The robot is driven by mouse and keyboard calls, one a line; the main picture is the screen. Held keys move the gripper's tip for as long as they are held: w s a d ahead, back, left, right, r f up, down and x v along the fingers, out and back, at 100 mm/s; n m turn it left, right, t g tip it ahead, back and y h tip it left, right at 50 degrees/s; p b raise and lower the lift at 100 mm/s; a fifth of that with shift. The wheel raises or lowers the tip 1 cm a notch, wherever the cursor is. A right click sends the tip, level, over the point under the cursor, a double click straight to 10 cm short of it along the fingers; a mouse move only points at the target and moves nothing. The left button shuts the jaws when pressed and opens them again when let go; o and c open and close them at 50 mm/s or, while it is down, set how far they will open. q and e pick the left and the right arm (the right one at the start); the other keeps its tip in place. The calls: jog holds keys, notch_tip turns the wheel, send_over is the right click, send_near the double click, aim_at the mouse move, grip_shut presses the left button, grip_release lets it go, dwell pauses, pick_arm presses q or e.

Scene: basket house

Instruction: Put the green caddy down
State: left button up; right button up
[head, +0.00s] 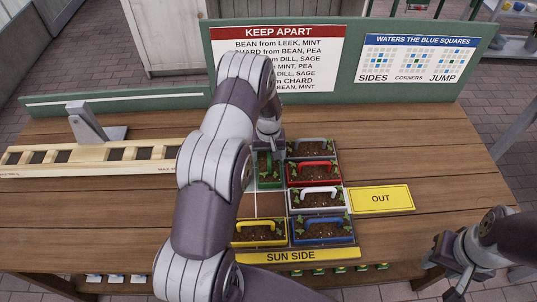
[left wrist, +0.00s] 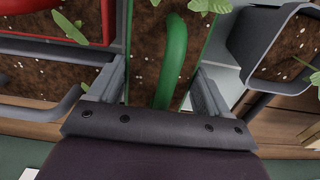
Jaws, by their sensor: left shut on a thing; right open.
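The green caddy (head: 269,183) with soil and leaves is in the upper left of the planting grid (head: 271,204) in the head view. My left gripper (head: 266,153) is over it and shut on it. In the left wrist view the green caddy's handle (left wrist: 174,55) runs between the two fingers of my left gripper (left wrist: 162,92). My left arm hides part of the grid's left side. I cannot tell whether the caddy's base touches the table. My right gripper (head: 459,274) is open and empty at the lower right.
A grey caddy (head: 311,156), a red caddy (head: 313,181), a white caddy (head: 318,208) and a blue caddy (head: 323,240) line the grid's right column. A yellow caddy (head: 259,243) stands front left. A yellow OUT plate (head: 382,198) lies right. The cells behind the yellow caddy look bare.

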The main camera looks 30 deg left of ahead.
pick_arm(q)
jog(key=o, duration=1.2)
jog(key=shift+c, duration=0.2)
notch_tip(320, 180, up, 12)
jog(key=shift+f+b, duration=0.15)
jog(key=shift+b, duration=0.85)
jog(key=shift+s+d+r+m, duration=0.3)
jog(key=shift+s+d+r, duration=0.15)
jog(key=shift+d+r, duration=0.15)
jog(key=s+d+r+m, duration=0.2)
jog(key=s+d, duration=0.3)
jog(key=s, duration=0.4)
jog(key=s+d+r+m+t, duration=0.1)
jog(key=s+d+m, duration=0.3)
jog(key=s, duration=0.6)
jog(key=shift+d+r, duration=0.9)
jog(key=shift+d, duration=0.1)
